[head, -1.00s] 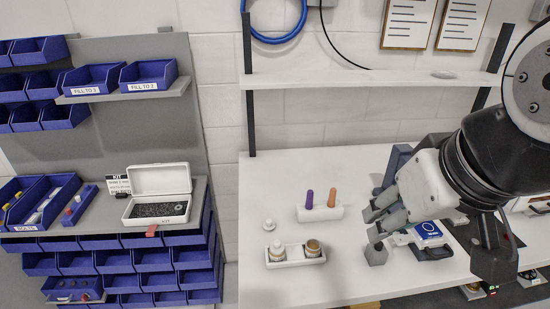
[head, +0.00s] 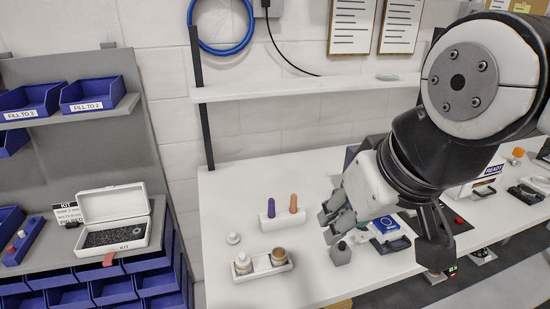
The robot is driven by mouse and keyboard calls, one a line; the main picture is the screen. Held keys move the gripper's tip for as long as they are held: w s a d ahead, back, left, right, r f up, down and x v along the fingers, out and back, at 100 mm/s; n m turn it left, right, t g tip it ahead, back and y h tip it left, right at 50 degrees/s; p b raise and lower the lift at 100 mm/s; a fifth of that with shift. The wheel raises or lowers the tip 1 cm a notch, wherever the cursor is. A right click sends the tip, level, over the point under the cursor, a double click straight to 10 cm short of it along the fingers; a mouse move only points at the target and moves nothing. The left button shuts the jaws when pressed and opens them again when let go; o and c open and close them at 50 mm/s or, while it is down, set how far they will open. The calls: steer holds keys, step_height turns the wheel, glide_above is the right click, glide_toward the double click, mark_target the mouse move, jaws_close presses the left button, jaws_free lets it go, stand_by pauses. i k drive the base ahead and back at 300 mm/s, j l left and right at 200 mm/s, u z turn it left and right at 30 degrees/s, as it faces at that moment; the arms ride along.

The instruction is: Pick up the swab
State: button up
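No thing in view is plainly a swab. A purple stick-like piece (head: 268,213) and an orange one (head: 293,204) stand upright in a white block (head: 282,218) on the white table, left of my gripper; I cannot tell whether either is the swab. My gripper (head: 329,225) hangs over the table at the centre right. Its two grey fingers look apart, with nothing visible between them. A small grey block with a dark top (head: 341,256) shows just below the fingers; I cannot tell how close they are.
A white tray (head: 263,271) with two small jars and a white knob-like piece (head: 233,238) are at the table's front left. A blue-and-white case (head: 388,227) is right of the gripper. A shelf (head: 300,88) spans behind. An open kit box (head: 113,218) stands left.

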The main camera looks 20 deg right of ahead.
mark_target(270, 209)
steer(key=j+u, duration=0.45)
steer(key=j, duration=0.9)
